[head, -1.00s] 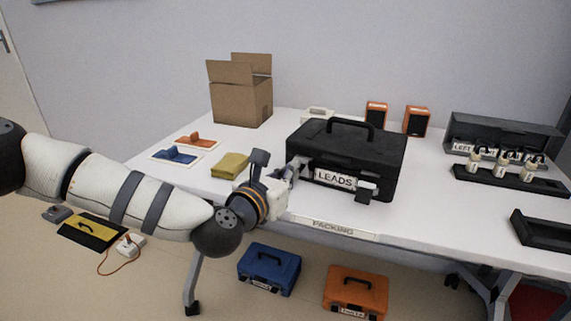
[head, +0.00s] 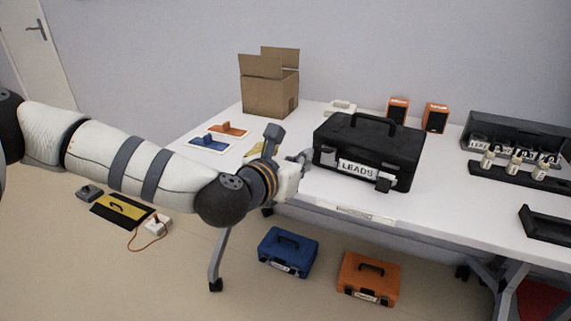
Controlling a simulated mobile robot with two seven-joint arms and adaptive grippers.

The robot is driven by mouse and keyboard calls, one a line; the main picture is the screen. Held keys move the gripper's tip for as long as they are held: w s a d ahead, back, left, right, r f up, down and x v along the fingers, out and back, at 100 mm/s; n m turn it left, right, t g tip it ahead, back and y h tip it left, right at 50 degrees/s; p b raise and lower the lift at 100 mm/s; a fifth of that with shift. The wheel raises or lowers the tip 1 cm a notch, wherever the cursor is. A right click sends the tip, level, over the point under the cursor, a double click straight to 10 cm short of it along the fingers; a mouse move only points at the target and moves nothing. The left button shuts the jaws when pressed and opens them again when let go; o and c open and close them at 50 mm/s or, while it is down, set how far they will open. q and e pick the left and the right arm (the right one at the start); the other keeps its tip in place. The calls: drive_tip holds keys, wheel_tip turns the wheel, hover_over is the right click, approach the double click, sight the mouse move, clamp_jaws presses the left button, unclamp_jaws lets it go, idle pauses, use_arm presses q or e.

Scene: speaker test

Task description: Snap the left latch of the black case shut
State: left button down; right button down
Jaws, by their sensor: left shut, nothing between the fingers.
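The black case (head: 368,146) stands on the white table with its lid down and its handle (head: 373,121) on top. A LEADS label (head: 357,170) is on its front. The right latch (head: 384,183) shows as a dark block on the front. The left latch is too small and dark beside my fingers to tell its state. My left gripper (head: 304,160) is shut and empty, close to the left end of the case's front. I cannot tell whether it touches the case. My right gripper is not in view.
A cardboard box (head: 270,92) stands open at the back left, and orange speakers (head: 398,110) stand behind the case. A black rack (head: 513,172) with small bottles is at the right. Blue (head: 288,252) and orange (head: 368,279) cases lie on the floor below the table's front edge.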

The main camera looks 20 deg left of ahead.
use_arm(q)
drive_tip(key=v, duration=0.4)
drive_tip(key=shift+s+r, duration=0.2)
drive_tip(key=shift+r, duration=0.1)
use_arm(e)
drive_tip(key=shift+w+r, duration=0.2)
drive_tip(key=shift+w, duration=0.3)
